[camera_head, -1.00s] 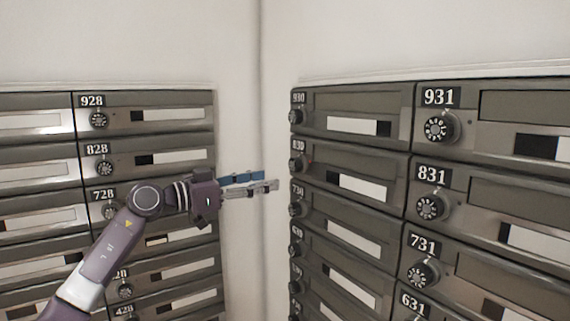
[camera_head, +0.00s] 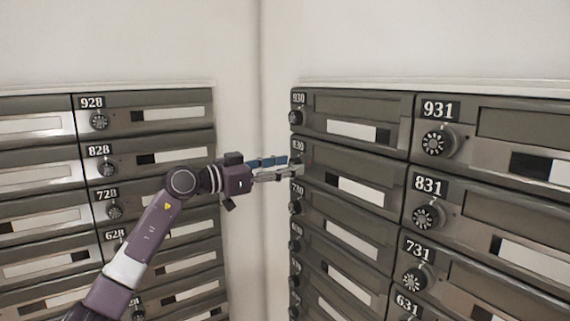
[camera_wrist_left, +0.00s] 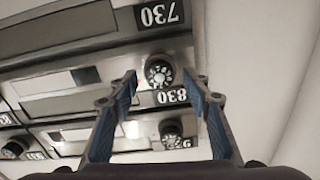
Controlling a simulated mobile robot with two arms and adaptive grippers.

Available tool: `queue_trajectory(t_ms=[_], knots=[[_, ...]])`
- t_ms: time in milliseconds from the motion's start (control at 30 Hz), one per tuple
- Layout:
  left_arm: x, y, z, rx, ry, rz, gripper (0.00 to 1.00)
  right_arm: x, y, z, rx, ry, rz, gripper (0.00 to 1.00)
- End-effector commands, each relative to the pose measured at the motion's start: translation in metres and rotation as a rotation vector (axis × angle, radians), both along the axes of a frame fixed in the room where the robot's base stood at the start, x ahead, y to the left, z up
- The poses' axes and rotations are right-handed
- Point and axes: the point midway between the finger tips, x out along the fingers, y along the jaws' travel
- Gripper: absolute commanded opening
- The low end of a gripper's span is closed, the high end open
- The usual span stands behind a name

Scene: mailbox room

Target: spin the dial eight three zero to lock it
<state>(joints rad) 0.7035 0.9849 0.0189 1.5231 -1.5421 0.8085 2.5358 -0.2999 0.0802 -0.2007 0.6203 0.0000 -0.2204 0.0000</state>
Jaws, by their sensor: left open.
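The 830 dial (camera_wrist_left: 160,70) is a round dark knob with white marks, shown upside down in the left wrist view with its 830 label (camera_wrist_left: 170,97) beside it. My left gripper (camera_wrist_left: 165,80) is open, and its two blue-lined fingers appear on either side of this dial. In the head view, my left gripper (camera_head: 288,168) reaches from the left to the left edge of the 830 box (camera_head: 345,170), and its fingertips largely hide the dial there. I cannot tell whether the fingers touch the dial. My right gripper is not in view.
The 930 dial (camera_head: 296,118) is above and the 730 dial (camera_head: 295,207) below, both close to my fingers. A second bank of boxes (camera_head: 160,130) stands on the left wall. Bare corner wall (camera_head: 255,240) lies between the banks.

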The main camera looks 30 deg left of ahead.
Motion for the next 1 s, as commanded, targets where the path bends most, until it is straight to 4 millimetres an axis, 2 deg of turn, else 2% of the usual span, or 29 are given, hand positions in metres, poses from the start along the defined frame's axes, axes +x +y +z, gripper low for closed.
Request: queue_trajectory(t_ms=[100,500,767,1000], knots=[[-0.0002,0.0001,-0.0003,0.000,0.000,0.000,0.44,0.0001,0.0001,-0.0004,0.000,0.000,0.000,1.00],[-0.0004,0.0003,-0.0001,0.000,0.000,0.000,0.03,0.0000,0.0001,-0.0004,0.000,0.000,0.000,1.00],[-0.0005,0.0001,-0.0001,0.030,-0.011,0.000,0.02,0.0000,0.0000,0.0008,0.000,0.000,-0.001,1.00],[-0.0007,0.0003,0.0002,0.150,-0.060,0.000,0.02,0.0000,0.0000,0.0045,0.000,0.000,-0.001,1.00]])
